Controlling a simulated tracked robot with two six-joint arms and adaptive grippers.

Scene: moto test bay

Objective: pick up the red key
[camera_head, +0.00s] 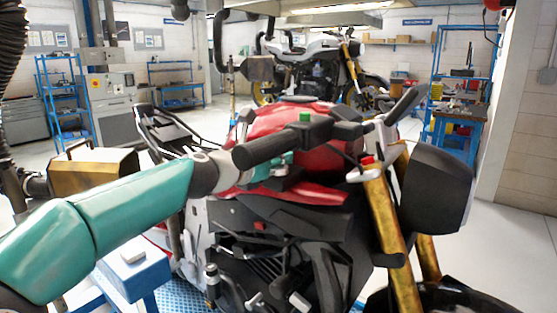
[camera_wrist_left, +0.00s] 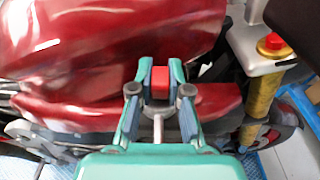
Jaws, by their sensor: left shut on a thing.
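The red key (camera_wrist_left: 160,78) shows in the left wrist view as a small red block between the two teal fingertips. My left gripper (camera_wrist_left: 159,86) is shut on it, just in front of the motorcycle's red tank. In the head view my left gripper (camera_head: 281,161) is partly hidden behind the black handlebar grip, and I cannot make out the key there. I cannot tell whether the key is still in its seat. My right gripper is in neither view.
The red motorcycle (camera_head: 290,125) fills the middle. Its black handlebar grip (camera_head: 268,148) crosses close to my left gripper. A gold fork (camera_head: 385,215) with a red cap (camera_wrist_left: 273,42) stands to the right. Another motorcycle (camera_head: 318,62) and blue shelves (camera_head: 62,95) stand behind.

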